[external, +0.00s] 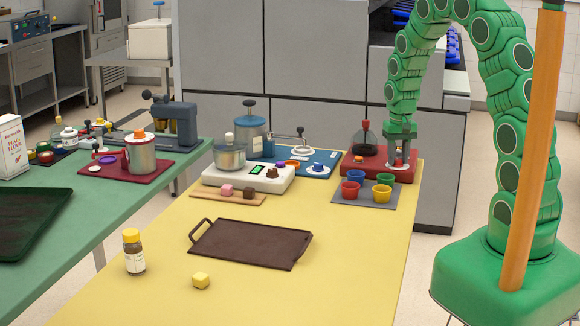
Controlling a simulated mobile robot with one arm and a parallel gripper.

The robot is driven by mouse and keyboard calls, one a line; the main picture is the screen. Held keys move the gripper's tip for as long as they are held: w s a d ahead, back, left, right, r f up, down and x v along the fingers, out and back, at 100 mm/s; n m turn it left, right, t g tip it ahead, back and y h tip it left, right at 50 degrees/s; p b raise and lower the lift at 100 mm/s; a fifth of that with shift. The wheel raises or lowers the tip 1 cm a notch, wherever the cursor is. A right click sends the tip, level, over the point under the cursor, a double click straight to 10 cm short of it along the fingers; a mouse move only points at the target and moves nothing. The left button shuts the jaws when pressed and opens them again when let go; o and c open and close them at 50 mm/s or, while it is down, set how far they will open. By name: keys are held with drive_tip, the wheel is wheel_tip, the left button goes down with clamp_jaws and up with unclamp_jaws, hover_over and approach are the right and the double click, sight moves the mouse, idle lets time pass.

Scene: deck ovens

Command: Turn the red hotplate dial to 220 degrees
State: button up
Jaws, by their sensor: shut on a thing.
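The red hotplate (360,164) stands at the back right of the yellow table. My green arm reaches down from above, and my gripper (400,161) is at the right part of the hotplate's top. It is shut on the hotplate's dial (398,163), a small pale piece mostly hidden by the fingers. The dial's marks and setting are too small to read.
Blue, red, green and yellow cups (382,193) stand on a grey mat (367,202) just in front. A white hotplate (243,180) with a pot is to the left.

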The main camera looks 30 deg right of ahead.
sight(398, 159)
drive_tip(key=shift+m, duration=0.6)
drive_tip(key=o, duration=1)
drive_tip(key=shift+r, duration=0.1)
drive_tip(key=shift+r, duration=3.75)
drive_tip(key=shift+m, duration=0.3)
